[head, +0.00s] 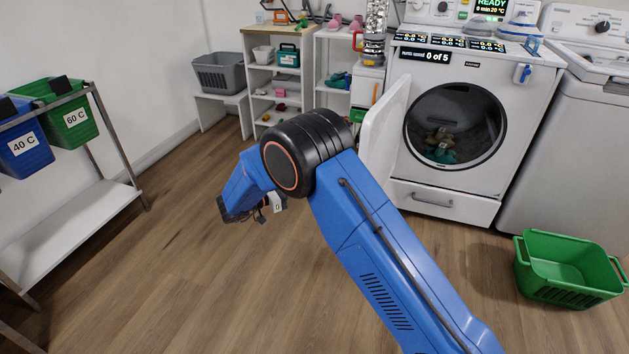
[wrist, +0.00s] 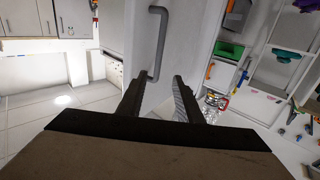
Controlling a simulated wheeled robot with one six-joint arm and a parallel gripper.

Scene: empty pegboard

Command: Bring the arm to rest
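My blue arm with its black elbow joint reaches up from the lower right in the head view and bends down to the left. My gripper (head: 262,211) hangs over open wooden floor there, and its fingers are hard to make out. In the wrist view the two dark fingers of my gripper (wrist: 158,90) stand apart with nothing between them. Beyond them is a white panel with a grey bar handle (wrist: 157,42); I cannot tell how far off it is.
A white washer (head: 480,130) stands open, its door (head: 384,128) swung left, dark items inside. A green basket (head: 568,268) sits on the floor at right. Blue (head: 26,150) and green (head: 72,128) bins hang on a rack at left. Shelves (head: 275,75) stand behind. Floor around my gripper is clear.

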